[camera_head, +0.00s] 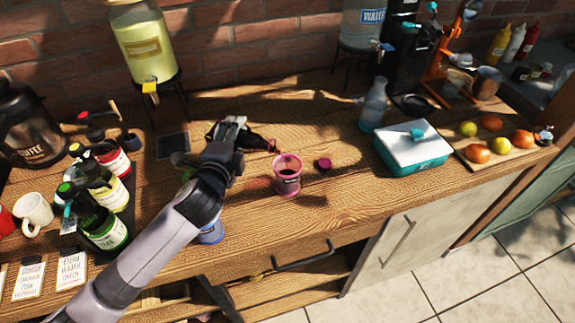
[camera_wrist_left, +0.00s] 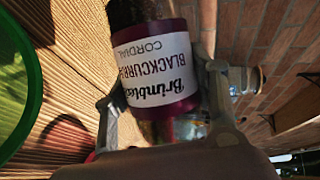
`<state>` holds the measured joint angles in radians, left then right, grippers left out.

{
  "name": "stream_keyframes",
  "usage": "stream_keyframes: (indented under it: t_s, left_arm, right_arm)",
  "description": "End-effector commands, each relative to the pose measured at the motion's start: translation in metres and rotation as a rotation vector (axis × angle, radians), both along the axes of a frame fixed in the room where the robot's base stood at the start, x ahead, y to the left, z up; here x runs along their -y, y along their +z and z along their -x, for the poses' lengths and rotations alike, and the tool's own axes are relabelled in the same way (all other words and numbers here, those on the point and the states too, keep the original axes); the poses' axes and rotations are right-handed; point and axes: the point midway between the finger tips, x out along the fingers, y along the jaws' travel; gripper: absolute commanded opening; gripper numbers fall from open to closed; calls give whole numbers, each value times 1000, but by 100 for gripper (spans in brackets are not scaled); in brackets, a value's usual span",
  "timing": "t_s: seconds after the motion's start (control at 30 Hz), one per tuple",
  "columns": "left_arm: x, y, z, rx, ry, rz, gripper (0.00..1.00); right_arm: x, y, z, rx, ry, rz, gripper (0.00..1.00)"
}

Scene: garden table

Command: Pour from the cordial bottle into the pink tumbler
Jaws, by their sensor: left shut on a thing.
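My left gripper (camera_head: 230,136) is shut on the cordial bottle (camera_head: 256,142), a dark bottle lying nearly on its side above the table, neck to the right. In the left wrist view the bottle (camera_wrist_left: 160,70) has a white "Blackcurrant Cordial" label and sits between both fingers (camera_wrist_left: 165,105). The pink tumbler (camera_head: 287,185) stands upright on the table just right of and below the bottle's mouth, with dark liquid showing inside. I cannot tell whether a stream is flowing. My right gripper is in neither view.
A dark pink cap (camera_head: 323,164) lies right of the tumbler. A blue cup (camera_head: 212,233) is partly hidden by my left arm. Several bottles (camera_head: 104,232) stand at left, with a white mug (camera_head: 35,212). A teal box (camera_head: 413,150) and a fruit board (camera_head: 508,158) are at right.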

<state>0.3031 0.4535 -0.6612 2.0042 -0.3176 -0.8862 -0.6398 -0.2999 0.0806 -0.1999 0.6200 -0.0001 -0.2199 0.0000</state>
Motion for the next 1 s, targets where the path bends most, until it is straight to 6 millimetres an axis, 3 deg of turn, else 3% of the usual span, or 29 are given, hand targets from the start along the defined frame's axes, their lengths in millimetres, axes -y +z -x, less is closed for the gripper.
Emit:
stream_keyframes:
  t_s: [0.13, 0.23, 0.37, 0.67, 1.0]
  left_arm:
    - [-7, -4, -3, -65, 1, 141, 0]
    - [-4, 2, -2, -101, 1, 209, 0]
    - [-3, -2, -2, -108, 0, 227, 0]
    - [1, -4, 1, -165, 3, 336, 0]
    - [2, -7, 1, -172, 1, 357, 0]
  right_arm:
    - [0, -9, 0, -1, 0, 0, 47]
    - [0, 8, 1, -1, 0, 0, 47]
    - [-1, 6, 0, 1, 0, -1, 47]
    - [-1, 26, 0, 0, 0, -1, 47]
    - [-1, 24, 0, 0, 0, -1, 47]
